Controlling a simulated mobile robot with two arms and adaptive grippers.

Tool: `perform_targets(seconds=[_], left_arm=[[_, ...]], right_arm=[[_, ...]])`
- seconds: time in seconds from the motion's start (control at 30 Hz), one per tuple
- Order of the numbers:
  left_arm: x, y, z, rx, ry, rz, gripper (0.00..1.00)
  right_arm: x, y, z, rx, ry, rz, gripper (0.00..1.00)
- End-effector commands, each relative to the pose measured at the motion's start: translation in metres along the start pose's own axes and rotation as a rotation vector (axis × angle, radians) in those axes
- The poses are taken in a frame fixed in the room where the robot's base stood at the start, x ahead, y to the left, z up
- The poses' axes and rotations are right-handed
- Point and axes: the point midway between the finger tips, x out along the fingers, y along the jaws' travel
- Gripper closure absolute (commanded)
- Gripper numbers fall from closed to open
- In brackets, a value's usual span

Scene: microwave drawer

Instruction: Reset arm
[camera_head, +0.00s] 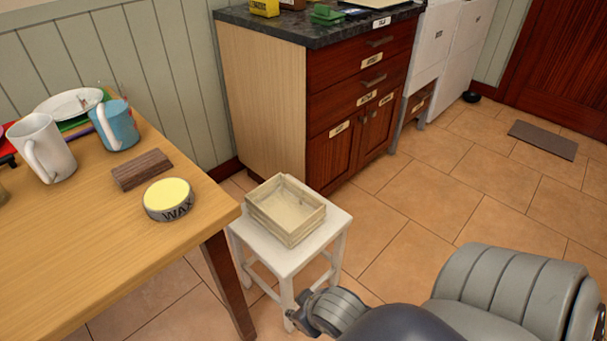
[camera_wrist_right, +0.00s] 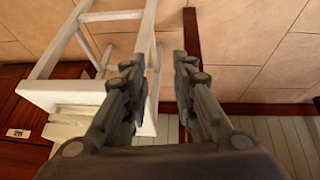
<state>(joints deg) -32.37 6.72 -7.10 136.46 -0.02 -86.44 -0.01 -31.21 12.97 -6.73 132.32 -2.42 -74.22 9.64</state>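My right arm (camera_head: 500,290) reaches in from the lower right of the head view and extends toward the white stool (camera_head: 286,252). My right gripper (camera_wrist_right: 160,65) shows in the right wrist view with its two fingers apart and nothing visible between them. The stool's white legs (camera_wrist_right: 92,58) appear beyond and to the left of the fingers there. I cannot tell whether the gripper touches the stool. My left arm and gripper are in neither view.
An empty-looking wooden box (camera_head: 286,210) sits on the stool. The wooden table (camera_head: 110,250) at left holds a wax tin (camera_head: 168,200), a brown block (camera_head: 142,169), a white mug (camera_head: 42,148) and a blue mug (camera_head: 116,125). A dark wood cabinet (camera_head: 350,105) stands behind. Floor at right is mostly clear.

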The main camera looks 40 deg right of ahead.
Motion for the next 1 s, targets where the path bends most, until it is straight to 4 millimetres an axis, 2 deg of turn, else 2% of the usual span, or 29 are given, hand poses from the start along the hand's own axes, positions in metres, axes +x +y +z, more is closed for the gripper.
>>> perform_targets(seconds=[0.03,0.1,0.23,0.8,0.93,1.0], left_arm=[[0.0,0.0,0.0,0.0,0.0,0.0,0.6],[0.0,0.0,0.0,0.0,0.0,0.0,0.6],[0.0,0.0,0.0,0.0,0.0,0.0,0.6],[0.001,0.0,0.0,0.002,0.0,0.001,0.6],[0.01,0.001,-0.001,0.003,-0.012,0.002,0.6],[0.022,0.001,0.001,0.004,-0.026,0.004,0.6]], right_arm=[[-0.009,-0.014,0.01,-0.013,-0.049,-0.032,0.75],[-0.018,-0.026,0.022,-0.041,-0.104,-0.067,0.75],[-0.026,-0.037,0.033,-0.072,-0.151,-0.1,0.75],[-0.026,-0.038,0.034,-0.077,-0.159,-0.102,0.75],[-0.017,-0.039,0.035,-0.078,-0.171,-0.103,0.75],[-0.005,-0.041,0.038,-0.079,-0.184,-0.104,0.75]])
